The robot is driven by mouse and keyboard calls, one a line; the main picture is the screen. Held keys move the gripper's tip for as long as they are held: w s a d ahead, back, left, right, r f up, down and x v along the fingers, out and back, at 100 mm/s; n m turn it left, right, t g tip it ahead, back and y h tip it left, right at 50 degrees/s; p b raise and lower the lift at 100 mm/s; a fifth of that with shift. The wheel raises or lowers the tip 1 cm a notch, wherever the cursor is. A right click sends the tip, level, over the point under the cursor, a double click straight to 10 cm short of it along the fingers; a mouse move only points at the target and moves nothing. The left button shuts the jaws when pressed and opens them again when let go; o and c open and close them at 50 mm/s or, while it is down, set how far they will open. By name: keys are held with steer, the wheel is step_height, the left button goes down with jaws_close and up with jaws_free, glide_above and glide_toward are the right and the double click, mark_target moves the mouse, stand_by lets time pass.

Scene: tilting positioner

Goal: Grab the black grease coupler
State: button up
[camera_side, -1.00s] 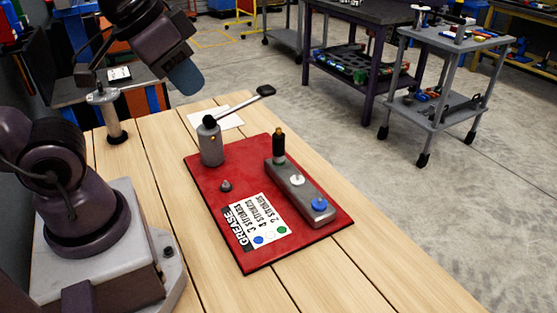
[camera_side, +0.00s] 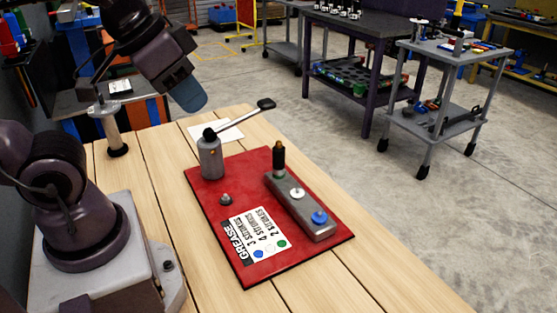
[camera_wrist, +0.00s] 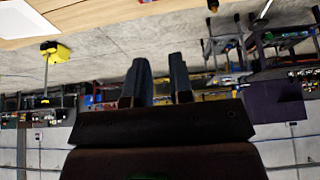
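The black grease coupler (camera_side: 278,158) stands upright at the far end of a grey block (camera_side: 315,221) on the red board (camera_side: 257,272). It has a brownish top and a green ring at its base. My gripper (camera_side: 192,100) hangs in the air at the upper left in the side view, well apart from the coupler. In the wrist view my gripper (camera_wrist: 160,62) shows two dark fingers with a gap between them and nothing held.
A grey cylinder (camera_side: 210,159) with a long lever (camera_side: 244,115) stands on the board's far left. A white fitting (camera_side: 297,193) and a blue fitting (camera_side: 319,217) sit on the block. A small grey nipple (camera_side: 226,199) and a grease label (camera_side: 257,233) are nearby.

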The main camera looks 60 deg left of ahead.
steer(key=o, duration=0.7)
steer(key=m+g+y, duration=0.4)
steer(key=m+y, duration=1.1)
steer(key=m, duration=0.1)
glide_toward(279, 159)
steer(key=s, duration=0.4)
steer(key=s+f, duration=0.1)
steer(key=s, duration=0.2)
steer(key=s+f, duration=0.1)
steer(key=s, duration=0.3)
steer(key=shift+s+d+f, duration=0.2)
steer(key=shift+s+f, duration=0.05)
steer(key=shift+s, duration=0.15)
steer(key=w+m+t, duration=0.3)
steer(key=w+m+t+y, duration=0.1)
steer(key=w+m+t, duration=0.2)
steer(key=w, duration=0.1)
steer(key=shift+w+a+m, duration=0.15)
steer(key=shift+a+m, duration=0.05)
steer(key=shift+m, duration=0.2)
steer(key=shift+w+m+t, duration=0.3)
steer(key=x, duration=1.2)
steer(key=shift+w+a, duration=0.2)
steer(key=shift+a, duration=0.1)
